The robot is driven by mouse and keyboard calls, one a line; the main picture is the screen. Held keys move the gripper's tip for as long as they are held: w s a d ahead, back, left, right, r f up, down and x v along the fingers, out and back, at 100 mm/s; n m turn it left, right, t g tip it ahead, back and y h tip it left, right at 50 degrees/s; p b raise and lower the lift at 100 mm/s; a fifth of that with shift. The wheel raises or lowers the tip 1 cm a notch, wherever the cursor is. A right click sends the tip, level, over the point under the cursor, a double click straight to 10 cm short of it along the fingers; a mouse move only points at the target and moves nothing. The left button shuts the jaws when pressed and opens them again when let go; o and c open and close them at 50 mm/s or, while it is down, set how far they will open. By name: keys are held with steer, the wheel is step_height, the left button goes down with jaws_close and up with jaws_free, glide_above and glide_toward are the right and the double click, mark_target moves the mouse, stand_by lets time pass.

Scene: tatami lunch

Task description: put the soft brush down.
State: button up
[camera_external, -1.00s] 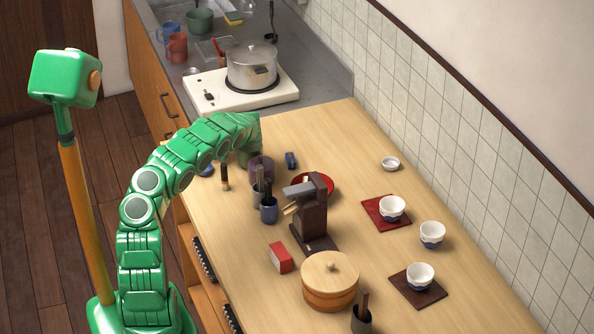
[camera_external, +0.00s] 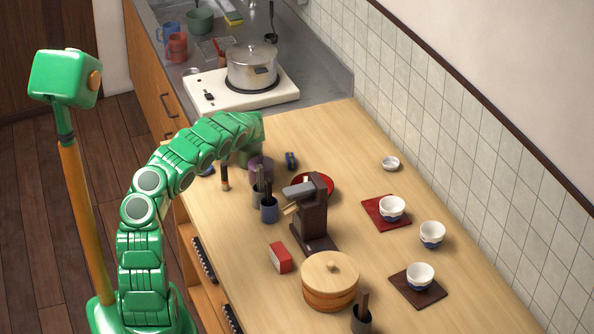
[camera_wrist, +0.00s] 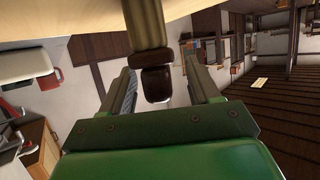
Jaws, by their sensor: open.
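My gripper (camera_wrist: 160,67) is open in the wrist view, with one finger on each side of a dark brown, rounded end (camera_wrist: 157,86) that continues into a thicker olive-brown part (camera_wrist: 146,24). This looks like the soft brush, but I cannot tell for sure. A gap shows between it and each finger. In the external view, my arm reaches over the table's far left part, and my fingers are hard to make out there. A small dark upright item with a pale band (camera_external: 225,178) stands near the table's left edge; I cannot tell whether it is the brush.
Dark holders with utensils (camera_external: 268,209) stand near a purple container (camera_external: 261,169). A dark brown stand device (camera_external: 314,215), a red box (camera_external: 280,258) and a lidded wooden tub (camera_external: 330,283) are farther forward. White bowls (camera_external: 392,208) stand at right; table space between is clear.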

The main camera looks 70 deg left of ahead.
steer(key=shift+v, duration=0.85)
steer(key=shift+r, duration=3.55)
